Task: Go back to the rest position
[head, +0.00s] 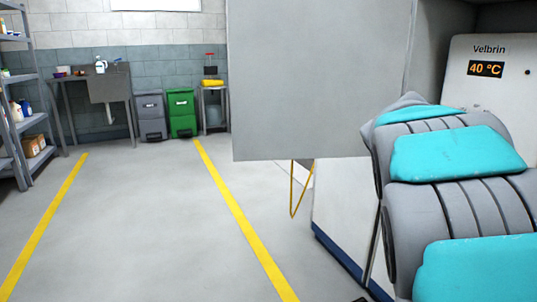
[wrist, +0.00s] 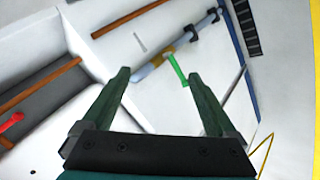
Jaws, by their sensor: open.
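My gripper (wrist: 157,84) shows in the wrist view with its two dark green fingers spread apart. Nothing is between the fingers. Beyond them are white panels and a blue-grey bar (wrist: 160,68) with a small green piece (wrist: 176,69) by it, apart from the fingertips as far as I can tell. In the head view my grey and teal arm fills the right side; the gripper itself does not show there.
In the head view, a large grey panel (head: 315,80) stands left of my arm, with a yellow strap (head: 293,195) below. A white unit marked Velbrin (head: 490,75) is behind my arm. Open floor (head: 130,220) with yellow lines lies left. Shelves (head: 30,130), a sink (head: 108,88) and bins (head: 182,112) stand farther back.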

